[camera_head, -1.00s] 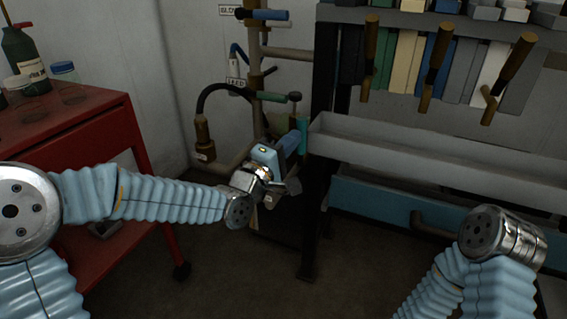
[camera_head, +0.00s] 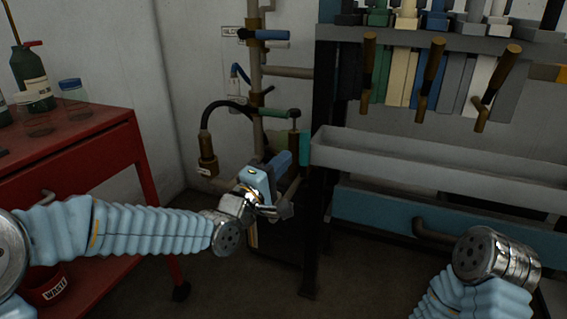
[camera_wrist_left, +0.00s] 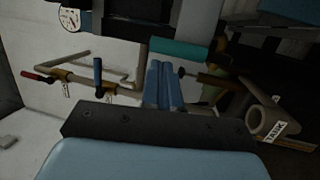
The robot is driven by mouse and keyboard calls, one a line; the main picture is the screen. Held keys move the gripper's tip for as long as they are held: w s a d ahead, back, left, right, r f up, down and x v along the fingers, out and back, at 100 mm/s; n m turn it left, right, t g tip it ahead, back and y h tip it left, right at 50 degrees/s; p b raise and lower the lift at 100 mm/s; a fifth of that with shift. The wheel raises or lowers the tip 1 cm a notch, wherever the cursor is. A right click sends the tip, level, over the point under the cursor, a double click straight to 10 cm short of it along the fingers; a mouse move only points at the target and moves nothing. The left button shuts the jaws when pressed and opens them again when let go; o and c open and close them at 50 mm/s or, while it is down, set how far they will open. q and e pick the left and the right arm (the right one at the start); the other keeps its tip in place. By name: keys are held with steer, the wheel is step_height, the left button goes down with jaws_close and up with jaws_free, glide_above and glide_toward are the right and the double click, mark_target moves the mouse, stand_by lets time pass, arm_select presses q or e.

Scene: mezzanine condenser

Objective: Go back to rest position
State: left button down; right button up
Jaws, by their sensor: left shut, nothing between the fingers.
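My left arm comes in from the left in the head view. My left gripper (camera_head: 285,159) is shut and empty, with its blue fingers pointing away toward the pipework. In the left wrist view, the two blue fingers (camera_wrist_left: 163,82) lie side by side with nothing between them. A teal cylinder shows just beyond the fingertips there. My right arm's metal wrist joint stands at the lower right of the head view; its gripper is not in view.
Pipework with a black hose (camera_head: 208,121) and a green-handled valve (camera_head: 282,113) stands near my left gripper. A grey trough (camera_head: 430,162) lies right, below hanging wooden handles. A red cart (camera_head: 85,139) with bottles is left. A red waste bin (camera_head: 46,286) shows lower left.

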arm_select(q)
steer(key=r+v, duration=0.2)
steer(key=v, duration=0.6)
step_height(320, 180, down, 31)
steer(key=a+m+g+y, duration=0.2)
steer(key=m+g+y, duration=0.1)
steer(key=g+y, duration=0.3)
steer(key=s+f+m+g, duration=0.6)
steer(key=s+f+g, duration=0.4)
steer(key=s+f, duration=1)
steer(key=shift+a+f+m+g, duration=0.4)
steer(key=shift+a+f, duration=0.1)
steer(key=shift+f, duration=0.35)
steer(key=shift+w, duration=0.1)
